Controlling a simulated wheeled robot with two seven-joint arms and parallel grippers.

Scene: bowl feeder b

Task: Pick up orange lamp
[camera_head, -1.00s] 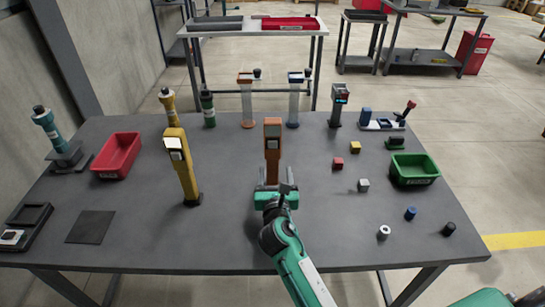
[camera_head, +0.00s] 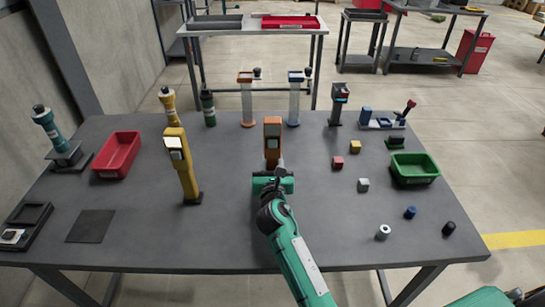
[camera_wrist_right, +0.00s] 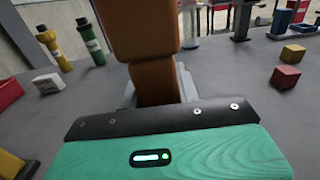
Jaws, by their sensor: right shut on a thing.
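The orange lamp (camera_head: 272,135) stands upright near the middle of the grey table. My right gripper (camera_head: 272,176) reaches it from the front, low on its column, and its arm hides the lamp's foot. In the right wrist view the lamp's orange column (camera_wrist_right: 155,80) rises close in front of the green gripper body, between the fingers (camera_wrist_right: 157,95), which are mostly hidden. The right gripper is shut on the lamp. My left gripper is not in view.
A yellow lamp (camera_head: 184,170) stands to the left, with a red bin (camera_head: 117,156) beyond it. Clear tubes (camera_head: 247,105) stand behind.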

